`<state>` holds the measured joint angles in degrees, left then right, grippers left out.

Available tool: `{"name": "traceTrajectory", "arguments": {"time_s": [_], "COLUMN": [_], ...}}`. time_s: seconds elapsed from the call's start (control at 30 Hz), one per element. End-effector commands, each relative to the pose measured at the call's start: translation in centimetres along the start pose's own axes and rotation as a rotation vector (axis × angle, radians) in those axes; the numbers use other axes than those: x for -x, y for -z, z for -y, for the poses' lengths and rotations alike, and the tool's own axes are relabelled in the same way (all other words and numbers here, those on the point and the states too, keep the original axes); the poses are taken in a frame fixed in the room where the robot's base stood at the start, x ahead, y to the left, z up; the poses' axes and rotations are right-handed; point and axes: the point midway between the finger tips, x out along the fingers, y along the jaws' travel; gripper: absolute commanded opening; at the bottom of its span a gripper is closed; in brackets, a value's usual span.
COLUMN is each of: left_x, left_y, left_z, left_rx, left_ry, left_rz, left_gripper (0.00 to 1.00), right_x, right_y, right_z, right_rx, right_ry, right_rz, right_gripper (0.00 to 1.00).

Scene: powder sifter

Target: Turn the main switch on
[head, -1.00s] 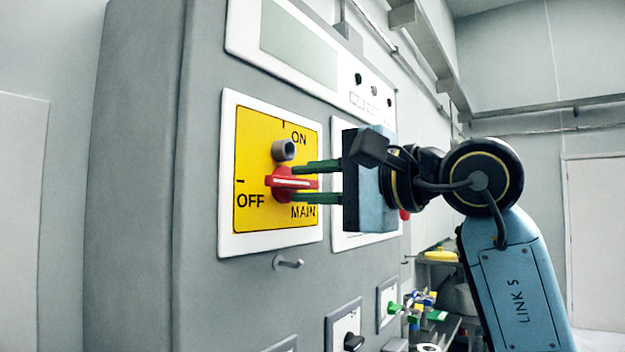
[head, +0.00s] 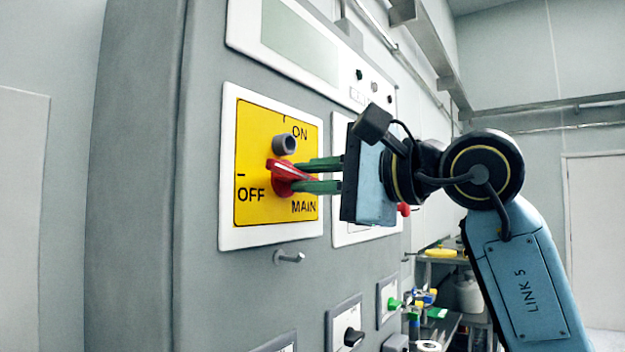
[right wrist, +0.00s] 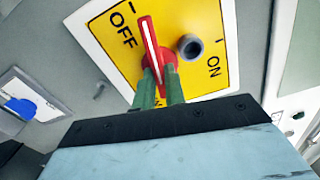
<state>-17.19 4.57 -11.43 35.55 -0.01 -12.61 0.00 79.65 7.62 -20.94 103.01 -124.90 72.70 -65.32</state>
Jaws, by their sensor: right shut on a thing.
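The main switch is a red handle (head: 280,174) with a white line, on a yellow plate (head: 250,130) marked ON at the top, OFF at the left and MAIN below. The handle is tilted, its left end raised off the OFF mark and pointing between OFF and ON. It also shows in the right wrist view (right wrist: 149,40). My right gripper (head: 295,177) has its green fingers shut on the handle, one on each side; the fingers also show in the right wrist view (right wrist: 161,72). My left gripper is not in view.
A grey round stub (head: 285,144) sticks out of the plate just above the handle. A small grey peg (head: 289,257) juts from the cabinet below. Smaller switches (head: 346,322) sit lower on the panel. A cluttered shelf (head: 440,325) stands behind, at right.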

Motion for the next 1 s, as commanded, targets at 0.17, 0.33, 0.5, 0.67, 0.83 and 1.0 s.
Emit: {"name": "traceTrajectory", "arguments": {"time_s": [0.17,0.33,0.5,0.67,0.83,1.0], "left_x": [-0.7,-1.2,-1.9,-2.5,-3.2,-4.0], "left_y": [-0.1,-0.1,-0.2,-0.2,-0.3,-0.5], "left_z": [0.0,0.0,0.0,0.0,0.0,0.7], "left_rx": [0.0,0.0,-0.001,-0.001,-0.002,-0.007], "left_ry": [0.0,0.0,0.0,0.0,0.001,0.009], "left_rz": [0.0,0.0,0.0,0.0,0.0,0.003], "left_gripper": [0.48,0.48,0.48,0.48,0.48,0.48], "right_x": [0.0,0.0,0.0,0.0,0.0,0.0], "right_y": [0.1,0.1,0.1,0.1,0.1,0.1], "right_z": [-0.2,-0.2,-0.2,-0.2,-0.3,-0.3], "right_rx": [-0.155,-0.317,-0.479,-0.632,-0.793,-0.955], "right_ry": [-0.003,-0.002,-0.001,-0.002,-0.001,-0.001], "right_rz": [-0.005,-0.005,-0.005,-0.004,-0.004,-0.004], "right_gripper": [0.0,0.0,0.0,0.0,0.0,0.0]}}
